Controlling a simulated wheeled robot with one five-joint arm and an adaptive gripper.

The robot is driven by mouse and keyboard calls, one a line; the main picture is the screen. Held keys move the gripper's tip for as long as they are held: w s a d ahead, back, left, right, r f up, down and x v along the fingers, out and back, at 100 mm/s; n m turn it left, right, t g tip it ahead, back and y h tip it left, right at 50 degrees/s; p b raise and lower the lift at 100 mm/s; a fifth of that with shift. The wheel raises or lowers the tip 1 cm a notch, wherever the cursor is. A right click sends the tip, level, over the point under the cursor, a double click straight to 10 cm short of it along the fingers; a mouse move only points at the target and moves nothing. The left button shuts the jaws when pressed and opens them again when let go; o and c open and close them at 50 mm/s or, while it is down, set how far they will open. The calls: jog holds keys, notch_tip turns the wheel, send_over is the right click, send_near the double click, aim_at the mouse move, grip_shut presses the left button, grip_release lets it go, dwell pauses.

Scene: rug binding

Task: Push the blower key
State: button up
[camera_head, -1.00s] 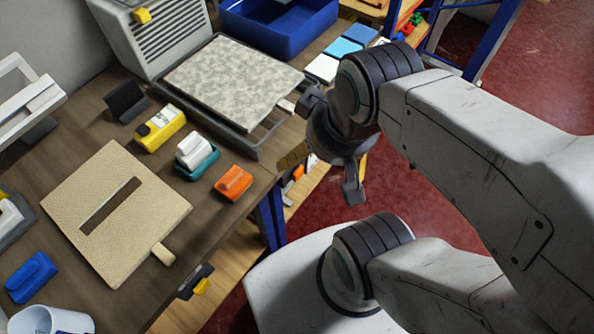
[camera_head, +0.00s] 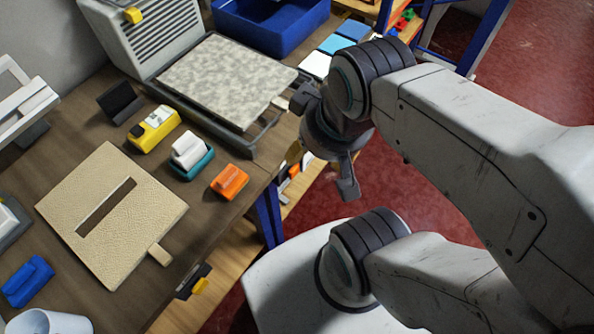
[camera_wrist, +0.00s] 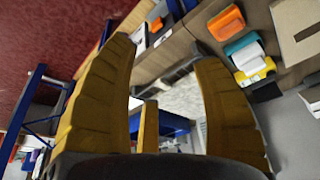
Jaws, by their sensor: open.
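A grey slatted box (camera_head: 165,40), which looks like the blower, stands at the back left of the bench in the head view. A small yellow key (camera_head: 133,15) sits on its upper edge. My gripper (camera_head: 320,168) hangs off the bench's right edge, to the right of and well apart from the key, touching nothing that I can make out. The key cannot be made out in the wrist view.
A mottled carpet piece (camera_head: 225,80) lies on a dark tray before the box. A blue bin (camera_head: 270,30) stands behind. A yellow block (camera_head: 154,130), a white and teal block (camera_head: 192,155), an orange block (camera_head: 229,182) and a beige slotted panel (camera_head: 110,215) lie nearer.

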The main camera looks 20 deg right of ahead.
grip_shut()
dwell(0.4)
jog(key=c, duration=1.2)
grip_release()
